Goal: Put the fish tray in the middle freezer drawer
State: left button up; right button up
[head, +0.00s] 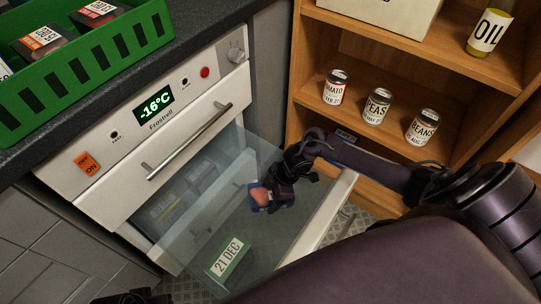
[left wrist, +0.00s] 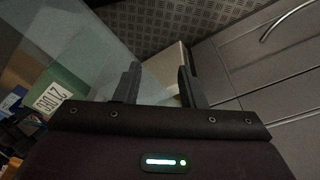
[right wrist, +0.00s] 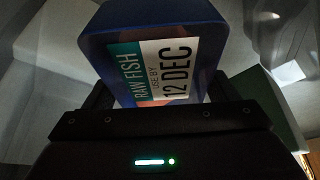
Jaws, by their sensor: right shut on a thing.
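The fish tray (head: 259,197) is a small blue tray with pinkish contents. Its label reads RAW FISH, use by 12 DEC, in the right wrist view (right wrist: 155,72). My right gripper (head: 277,190) is shut on it, over or inside the pulled-out clear-walled freezer drawer (head: 318,218); I cannot tell whether the tray touches the drawer floor. This drawer is below the shut one with the long handle (head: 190,142). My left gripper (left wrist: 158,88) is open and empty, its fingers apart, low near the drawer; its fingers do not show clearly in the head view.
A green box (head: 229,263) marked 21 DEC lies in the drawer's near end. Packages (head: 180,196) show through the glass further in. A green crate (head: 85,65) stands on the counter. A wooden shelf (head: 385,57) with cans is at the right.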

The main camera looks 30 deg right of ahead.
aim_at(271, 201)
notch_tip(271, 201, down, 4)
jog(key=shift+r+b, duration=0.2)
jog(key=shift+b, duration=0.5)
pick_arm(q)
jog(key=shift+w+d+f+t+h, duration=0.2)
jog(key=shift+w+d+t, duration=0.1)
jog(key=shift+d, duration=0.2)
jog(key=shift+w+d+f+t+h, duration=0.2)
jog(key=shift+d+t, duration=0.1)
jog(key=shift+d, duration=0.15)
pick_arm(e)
jog(key=shift+f, duration=0.3)
